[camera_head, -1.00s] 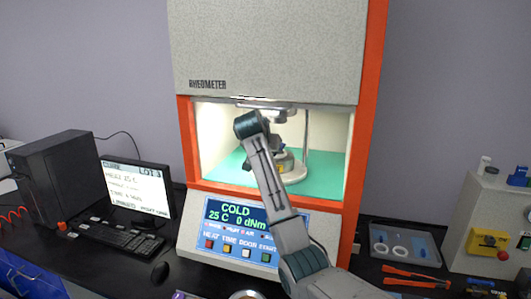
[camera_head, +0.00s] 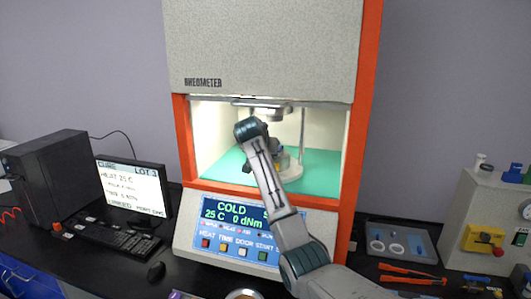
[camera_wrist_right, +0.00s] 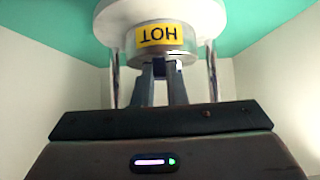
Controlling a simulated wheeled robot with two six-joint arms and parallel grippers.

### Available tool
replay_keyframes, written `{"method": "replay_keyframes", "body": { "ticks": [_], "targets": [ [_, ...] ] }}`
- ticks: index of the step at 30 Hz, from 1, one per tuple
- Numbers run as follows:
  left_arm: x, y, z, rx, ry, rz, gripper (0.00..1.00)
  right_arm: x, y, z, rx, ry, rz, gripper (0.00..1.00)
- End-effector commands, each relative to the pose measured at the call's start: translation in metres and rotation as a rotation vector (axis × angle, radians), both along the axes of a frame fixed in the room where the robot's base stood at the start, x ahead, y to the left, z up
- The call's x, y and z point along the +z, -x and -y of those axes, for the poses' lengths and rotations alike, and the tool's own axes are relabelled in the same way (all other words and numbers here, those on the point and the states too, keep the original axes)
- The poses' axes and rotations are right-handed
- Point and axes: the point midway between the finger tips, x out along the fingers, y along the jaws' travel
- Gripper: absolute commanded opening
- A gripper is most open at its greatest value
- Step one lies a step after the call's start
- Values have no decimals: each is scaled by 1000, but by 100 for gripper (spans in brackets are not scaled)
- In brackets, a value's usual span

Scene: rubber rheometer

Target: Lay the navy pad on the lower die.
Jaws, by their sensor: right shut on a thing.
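My right arm reaches into the open rheometer chamber. In the right wrist view my right gripper (camera_wrist_right: 163,72) is shut on a small dark piece, the navy pad (camera_wrist_right: 158,69), mostly hidden between the fingertips. The fingertips are close to the metal lower die (camera_wrist_right: 174,57), which has a yellow HOT label and appears upside down here. I cannot tell whether the pad touches the die. In the head view the lower die's white base (camera_head: 291,171) shows partly behind my wrist; the pad is hidden there. My left gripper is not in view.
The upper die (camera_head: 262,108) hangs above, and upright posts (camera_head: 302,140) flank the dies. The chamber has a teal floor (camera_head: 318,172) and an orange frame. A grey tray with white rings (camera_head: 402,240) and orange-handled tweezers (camera_head: 410,270) lie at right.

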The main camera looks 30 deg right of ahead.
Motion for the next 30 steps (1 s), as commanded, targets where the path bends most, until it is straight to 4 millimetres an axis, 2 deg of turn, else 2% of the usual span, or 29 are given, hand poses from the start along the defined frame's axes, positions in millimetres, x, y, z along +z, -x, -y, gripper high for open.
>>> {"method": "replay_keyframes", "body": {
  "ticks": [11, 12, 15, 24, 30],
  "targets": [
    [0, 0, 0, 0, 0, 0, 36, -1, 0, 0, -1, 0, 1, 0],
    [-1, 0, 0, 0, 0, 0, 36, -1, 0, 0, -1, 0, 1, 19],
    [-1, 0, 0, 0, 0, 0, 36, -1, 0, 0, -1, 0, 1, 37],
    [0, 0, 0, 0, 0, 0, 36, -1, 1, -1, 0, 0, 0, 37],
    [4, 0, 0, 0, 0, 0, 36, 1, 12, -15, 2, 0, 2, 37]
  ]
}}
